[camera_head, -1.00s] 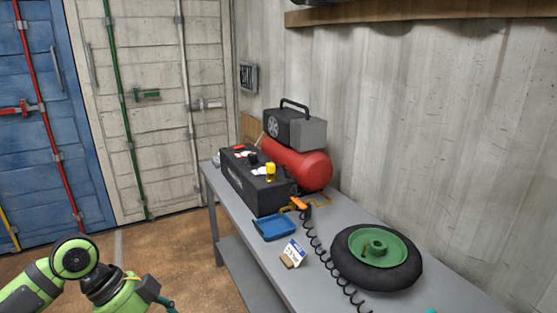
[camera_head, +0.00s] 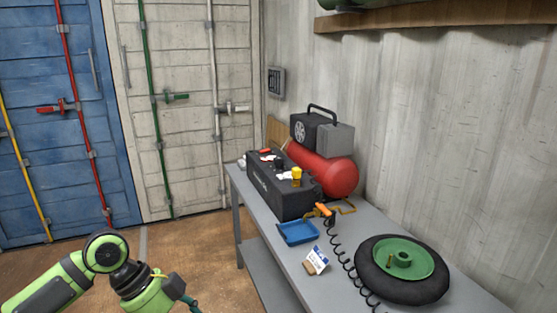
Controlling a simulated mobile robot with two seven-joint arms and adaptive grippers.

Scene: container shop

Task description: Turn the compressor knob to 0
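The compressor, with a black box front (camera_head: 283,190), a red tank (camera_head: 328,170) and a dark motor block with a handle (camera_head: 322,132), stands at the far end of the grey workbench. On top of its black box are a yellow knob (camera_head: 296,175), a black knob (camera_head: 278,164) and a red part (camera_head: 265,152) beside white labels. The setting of the knobs is too small to read. My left arm, green and black, comes in at the lower left, well away from the compressor. Its fingers are not clearly visible. My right gripper is out of view.
On the grey bench (camera_head: 262,222) are a blue tray (camera_head: 298,233), a small sign card (camera_head: 317,261), an orange-ended coiled hose (camera_head: 346,262) and a tire with a green rim (camera_head: 403,262). A corrugated wall stands behind the bench. Open floor (camera_head: 205,255) lies left of it.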

